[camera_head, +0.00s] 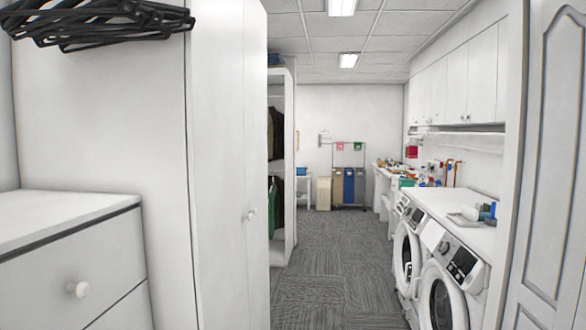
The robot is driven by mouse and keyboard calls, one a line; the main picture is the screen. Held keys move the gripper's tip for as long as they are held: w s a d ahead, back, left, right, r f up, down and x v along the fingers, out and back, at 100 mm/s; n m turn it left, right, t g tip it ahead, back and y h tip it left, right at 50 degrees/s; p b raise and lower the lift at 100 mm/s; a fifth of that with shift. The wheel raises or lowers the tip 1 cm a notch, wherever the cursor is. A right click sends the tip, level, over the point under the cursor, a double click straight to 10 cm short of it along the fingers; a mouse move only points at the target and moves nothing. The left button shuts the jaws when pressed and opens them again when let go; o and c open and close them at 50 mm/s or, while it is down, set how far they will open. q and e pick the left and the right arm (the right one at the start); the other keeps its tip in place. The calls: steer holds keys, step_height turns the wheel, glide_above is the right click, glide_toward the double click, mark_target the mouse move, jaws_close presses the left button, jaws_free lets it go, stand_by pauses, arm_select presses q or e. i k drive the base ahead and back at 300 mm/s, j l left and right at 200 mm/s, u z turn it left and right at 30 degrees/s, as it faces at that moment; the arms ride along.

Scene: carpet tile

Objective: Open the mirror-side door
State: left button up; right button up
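No mirror shows in the head view, so I cannot tell which door is the mirror-side one. A tall white wardrobe (222,165) stands at the left, with a small round knob (251,214) on its narrow front. Its front is seen at a steep angle and looks shut. A white panelled door (550,170) stands close at the right edge, cut off by the frame. Neither of my grippers is in view.
A white drawer unit (70,265) stands near left, below black hangers (85,22). An open wardrobe (287,170) and laundry sorter (349,187) stand farther back. The carpet aisle (335,265) between is clear.

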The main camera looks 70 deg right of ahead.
mark_target(255, 17)
steer(key=z, duration=2.15)
steer(key=i+l+u, duration=0.15)
steer(key=i, duration=0.45)
steer(key=i+l+u, duration=0.15)
steer(key=i+l, duration=0.3)
steer(key=i, duration=0.15)
steer(key=i+l+u, duration=0.15)
steer(key=i+l, duration=0.3)
steer(key=i, duration=0.15)
